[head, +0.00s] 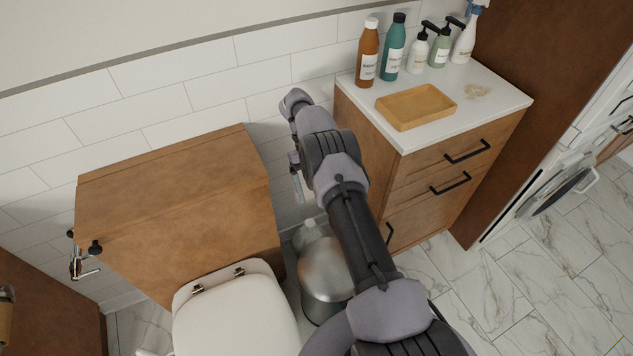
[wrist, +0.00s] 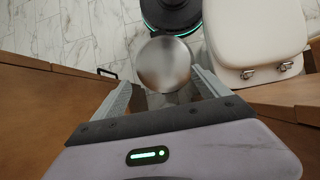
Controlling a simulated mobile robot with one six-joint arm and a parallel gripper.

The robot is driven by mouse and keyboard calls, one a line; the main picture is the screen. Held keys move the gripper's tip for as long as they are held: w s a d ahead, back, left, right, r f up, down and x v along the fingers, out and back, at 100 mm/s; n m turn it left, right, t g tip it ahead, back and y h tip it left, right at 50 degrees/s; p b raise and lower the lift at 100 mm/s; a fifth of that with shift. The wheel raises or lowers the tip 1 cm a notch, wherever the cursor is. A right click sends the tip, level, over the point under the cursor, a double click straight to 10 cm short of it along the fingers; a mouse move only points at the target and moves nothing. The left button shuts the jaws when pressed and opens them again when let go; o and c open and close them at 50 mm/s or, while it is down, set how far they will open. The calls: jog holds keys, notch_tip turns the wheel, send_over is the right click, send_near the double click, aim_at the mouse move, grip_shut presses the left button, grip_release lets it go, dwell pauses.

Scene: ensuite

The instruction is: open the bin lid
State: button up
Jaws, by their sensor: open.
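The bin (head: 327,272) is a round, brushed-metal one with a domed lid, on the floor between the toilet and the wooden cabinet. The lid looks shut; my arm hides part of the bin's right side in the head view. In the wrist view the round lid (wrist: 164,62) shows just beyond the fingertips, seen from above. My gripper (wrist: 161,80) is open, with nothing between its fingers. In the head view my gripper (head: 298,188) hangs near the tiled wall, above and behind the bin, apart from it.
The toilet (head: 235,315) with its lid down stands left of the bin, below a wooden cistern box (head: 180,205). The drawer cabinet (head: 440,185) stands right, with several bottles and a tan tray (head: 416,107) on top. A pale object (head: 306,235) stands behind the bin.

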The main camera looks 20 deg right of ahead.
jog(key=shift+v, duration=1)
